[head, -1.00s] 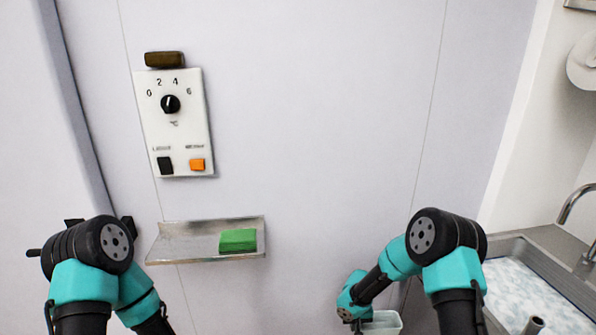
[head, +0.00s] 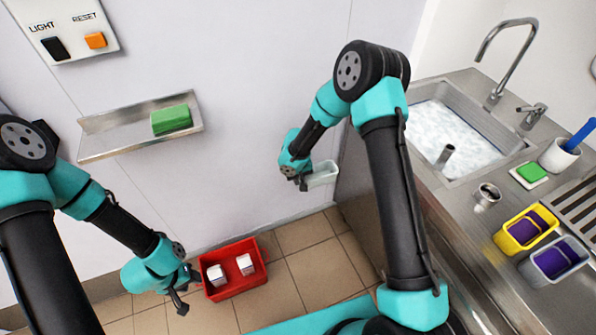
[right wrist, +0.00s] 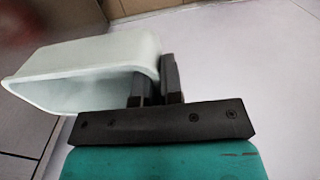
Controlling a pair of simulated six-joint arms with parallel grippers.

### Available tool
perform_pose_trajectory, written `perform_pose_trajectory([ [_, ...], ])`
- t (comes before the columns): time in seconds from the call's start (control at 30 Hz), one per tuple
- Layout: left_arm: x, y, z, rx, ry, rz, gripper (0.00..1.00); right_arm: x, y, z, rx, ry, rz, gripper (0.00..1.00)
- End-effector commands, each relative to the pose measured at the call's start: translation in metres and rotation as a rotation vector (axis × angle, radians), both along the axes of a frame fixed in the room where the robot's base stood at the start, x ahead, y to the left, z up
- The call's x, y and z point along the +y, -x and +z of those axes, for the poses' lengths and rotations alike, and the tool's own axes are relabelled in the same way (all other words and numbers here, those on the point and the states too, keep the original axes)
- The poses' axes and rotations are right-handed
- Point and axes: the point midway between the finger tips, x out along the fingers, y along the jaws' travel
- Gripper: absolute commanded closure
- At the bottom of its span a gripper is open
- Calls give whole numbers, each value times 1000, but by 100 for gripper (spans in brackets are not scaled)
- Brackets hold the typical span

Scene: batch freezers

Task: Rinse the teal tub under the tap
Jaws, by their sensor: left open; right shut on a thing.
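A pale, mint-white tub (head: 322,174) is in my right gripper (head: 303,178), left of the sink and in front of the pale wall. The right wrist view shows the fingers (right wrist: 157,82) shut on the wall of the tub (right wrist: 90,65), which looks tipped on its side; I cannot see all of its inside. The curved tap (head: 507,52) stands at the sink's back right. The sink (head: 455,118) holds foamy water, with an upright pipe in it. My left gripper (head: 187,288) is open and empty beside the red crate's left side.
A red crate (head: 236,288) with two white cartons stands on the tiled floor. A metal shelf (head: 105,138) holds a green sponge (head: 171,120). On the right counter are a yellow tub (head: 512,243), a grey tub (head: 537,273), a metal cup (head: 487,195) and a white brush pot (head: 556,157).

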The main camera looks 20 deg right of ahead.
Motion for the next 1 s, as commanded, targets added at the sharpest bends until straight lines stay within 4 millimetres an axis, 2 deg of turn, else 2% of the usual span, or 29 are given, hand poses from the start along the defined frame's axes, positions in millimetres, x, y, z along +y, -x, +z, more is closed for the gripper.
perform_pose_trajectory([
  [0.1, 0, 0, 0, 0, 0, 0, 57, 17, 3, 23, -4, 0, 70, 100],
  [0.8, 0, 0, 0, 0, 0, 0, 57, 111, 27, 152, -4, 0, 499, 100],
  [1.0, 0, 0, 0, 0, 0, 0, 57, 130, 32, 177, -3, -1, 588, 100],
])
